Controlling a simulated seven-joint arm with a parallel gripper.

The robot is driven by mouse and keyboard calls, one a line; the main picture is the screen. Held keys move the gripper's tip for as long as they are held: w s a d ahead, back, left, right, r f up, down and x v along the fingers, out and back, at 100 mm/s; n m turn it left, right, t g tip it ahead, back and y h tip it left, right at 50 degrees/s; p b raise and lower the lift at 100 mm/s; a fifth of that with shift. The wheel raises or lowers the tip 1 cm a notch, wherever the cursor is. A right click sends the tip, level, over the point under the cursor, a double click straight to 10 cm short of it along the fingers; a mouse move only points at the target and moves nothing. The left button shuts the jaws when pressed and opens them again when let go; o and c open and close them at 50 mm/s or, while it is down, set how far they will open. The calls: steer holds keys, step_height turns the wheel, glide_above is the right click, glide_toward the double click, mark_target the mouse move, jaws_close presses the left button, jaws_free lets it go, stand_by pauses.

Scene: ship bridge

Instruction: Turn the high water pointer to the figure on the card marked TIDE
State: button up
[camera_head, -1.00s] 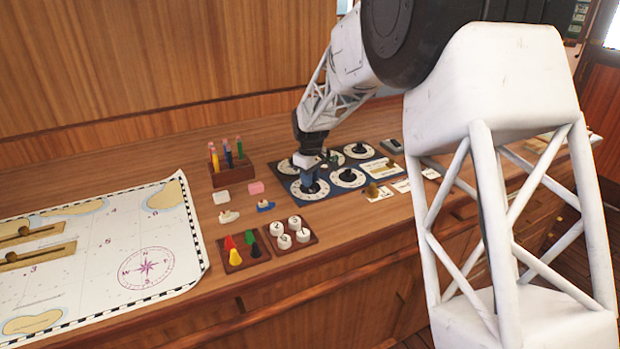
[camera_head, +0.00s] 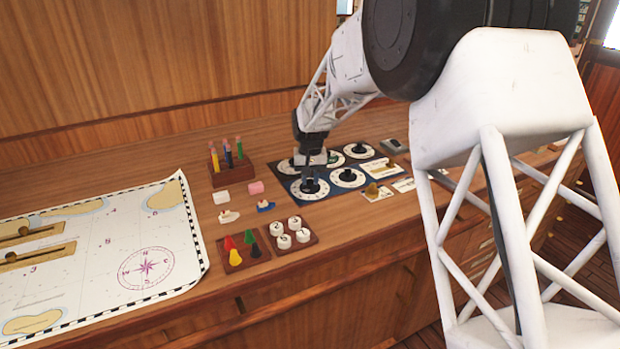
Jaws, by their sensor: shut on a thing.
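The dial board (camera_head: 328,194) is a dark blue panel with several white round dials, each with a black pointer knob. My gripper (camera_head: 310,179) points down at the front left dial (camera_head: 300,194) and is shut on its black pointer knob (camera_head: 310,186). The front right dial (camera_head: 348,177) is clear, with its black knob showing. My gripper partly hides the dials behind it. White cards (camera_head: 402,185) lie to the right of the board. The dial figures and card writing are too small to read, so I cannot tell which card is marked TIDE.
A chart (camera_head: 95,240) covers the left of the desk. A pencil block (camera_head: 231,173), erasers (camera_head: 220,197), small boats, a tray of coloured cones (camera_head: 242,250) and a tray of white discs (camera_head: 290,234) stand left of the board. The front desk edge is clear.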

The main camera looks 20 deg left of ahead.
mark_target(311, 181)
steer(key=shift+m, duration=0.4)
steer(key=o, duration=0.9)
steer(key=shift+o, duration=0.2)
steer(key=shift+r, duration=0.1)
steer(key=shift+r, duration=3.85)
steer(key=shift+d, duration=0.1)
